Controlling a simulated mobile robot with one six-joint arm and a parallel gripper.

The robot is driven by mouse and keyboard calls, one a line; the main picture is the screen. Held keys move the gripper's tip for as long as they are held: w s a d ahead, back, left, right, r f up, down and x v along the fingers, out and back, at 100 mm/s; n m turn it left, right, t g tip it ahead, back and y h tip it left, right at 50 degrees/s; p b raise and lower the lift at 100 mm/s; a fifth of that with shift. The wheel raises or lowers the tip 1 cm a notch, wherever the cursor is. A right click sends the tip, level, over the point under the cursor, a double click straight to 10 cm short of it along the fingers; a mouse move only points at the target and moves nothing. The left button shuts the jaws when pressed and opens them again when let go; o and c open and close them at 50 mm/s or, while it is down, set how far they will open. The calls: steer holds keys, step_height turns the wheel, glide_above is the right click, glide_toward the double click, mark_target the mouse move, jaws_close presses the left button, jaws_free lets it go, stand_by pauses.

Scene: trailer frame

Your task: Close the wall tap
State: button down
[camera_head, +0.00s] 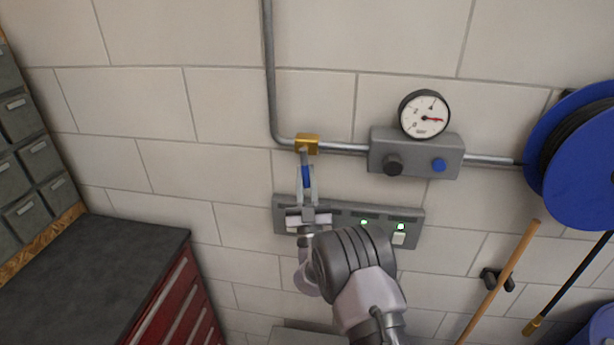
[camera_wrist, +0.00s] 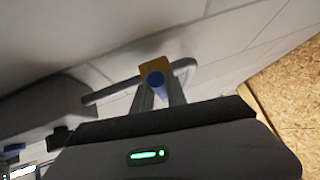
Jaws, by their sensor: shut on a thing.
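The wall tap has a brass body (camera_head: 307,144) on the pipe near its bend. Its lever has a blue grip (camera_head: 306,177) and hangs below the brass body in the head view, across the horizontal pipe. My gripper (camera_head: 307,184) has come from below, and its two fingers are shut on the blue grip, one on each side. In the wrist view the brass body (camera_wrist: 153,66) is behind the blue grip (camera_wrist: 156,79), which shows between the fingers (camera_wrist: 159,88). The lower part of the grip is partly hidden by the fingers.
A grey box (camera_head: 417,158) with a gauge (camera_head: 424,114) and two knobs is right of the tap. A grey panel (camera_head: 350,219) with green lights is behind my gripper. A blue hose reel (camera_head: 575,150) is at the right; a dark-topped red cabinet (camera_head: 95,262) stands lower left.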

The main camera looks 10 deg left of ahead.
steer(key=shift+a+m+h, duration=0.25)
steer(key=shift+m+h, duration=0.45)
steer(key=shift+m, duration=0.2)
steer(key=shift+m+t+h, duration=0.3)
steer(key=shift+h, duration=0.1)
steer(key=c, duration=1.3)
jaws_free()
steer(key=shift+a, duration=0.1)
steer(key=shift+c, duration=0.2)
steer(key=b+v, duration=1.7)
steer(key=b, duration=0.5)
steer(key=shift+s, duration=0.2)
